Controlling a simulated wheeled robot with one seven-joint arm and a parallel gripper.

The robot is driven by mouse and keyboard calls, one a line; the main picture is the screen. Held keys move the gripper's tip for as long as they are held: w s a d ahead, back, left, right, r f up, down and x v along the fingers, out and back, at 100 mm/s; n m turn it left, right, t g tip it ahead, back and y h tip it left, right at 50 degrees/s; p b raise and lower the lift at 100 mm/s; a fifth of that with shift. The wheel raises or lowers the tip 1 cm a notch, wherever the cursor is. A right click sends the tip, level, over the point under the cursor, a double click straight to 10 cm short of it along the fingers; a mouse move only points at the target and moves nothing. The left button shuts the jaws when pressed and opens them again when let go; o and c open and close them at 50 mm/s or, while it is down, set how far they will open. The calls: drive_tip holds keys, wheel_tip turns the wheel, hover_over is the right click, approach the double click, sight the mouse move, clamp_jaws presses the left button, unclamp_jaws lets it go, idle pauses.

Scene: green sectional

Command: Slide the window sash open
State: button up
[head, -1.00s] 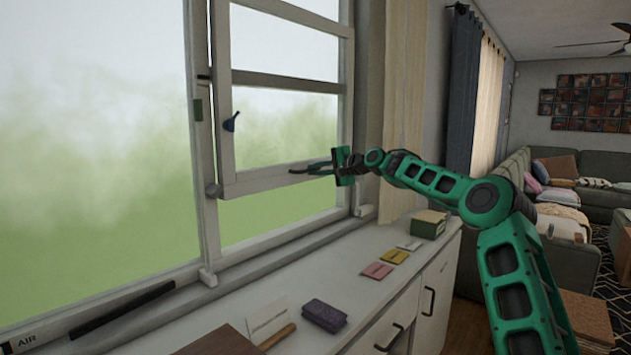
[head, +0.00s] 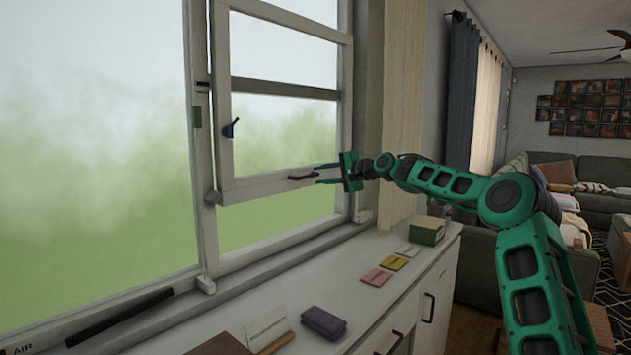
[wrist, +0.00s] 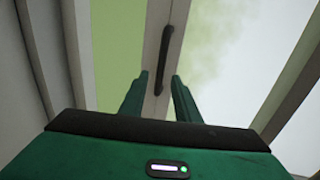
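The window sash (head: 268,186) is a white-framed pane. Its bottom rail stands above the sill, with a gap showing green outside beneath it. A dark bar handle (head: 302,177) is on the bottom rail; it also shows in the wrist view (wrist: 165,50). My gripper (head: 316,174) is open and empty, just right of the handle, its two green fingers spread. In the wrist view my gripper (wrist: 159,76) has the handle lined up between its fingertips, mostly beyond them. Contact cannot be told.
A white cabinet top (head: 355,305) runs below the window. On it are a purple folded item (head: 323,322), pink (head: 377,277) and yellow (head: 393,263) notes, and a green box (head: 428,230). A curtain (head: 402,110) hangs right of the window. A green sofa (head: 600,208) stands farther off.

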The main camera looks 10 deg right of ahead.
drive_tip(key=v, duration=0.7)
drive_tip(key=shift+f, duration=0.1)
drive_tip(key=s+a+f+n+g+h, duration=0.2)
drive_tip(key=s+f+n+g+h, duration=0.25)
drive_tip(key=s+f, duration=0.95)
drive_tip(key=s+d+f+g+h, duration=0.2)
drive_tip(key=s+d, duration=0.2)
drive_tip(key=s, duration=0.7)
drive_tip(key=s+d+f+g+h, duration=0.2)
drive_tip(key=s+d, duration=0.1)
drive_tip(key=s, duration=0.8)
drive_tip(key=s+d+f+g+h, duration=0.2)
drive_tip(key=s+d+f, duration=0.15)
drive_tip(key=s, duration=0.75)
drive_tip(key=s+f+g, duration=0.1)
drive_tip(key=s+f, duration=0.1)
drive_tip(key=s, duration=0.8)
drive_tip(key=s+f+g+y, duration=0.1)
drive_tip(key=s+f, duration=0.2)
drive_tip(key=s, duration=0.8)
drive_tip(key=shift+s+d, duration=0.3)
drive_tip(key=shift+d, duration=0.1)
drive_tip(key=shift+y, duration=0.25)
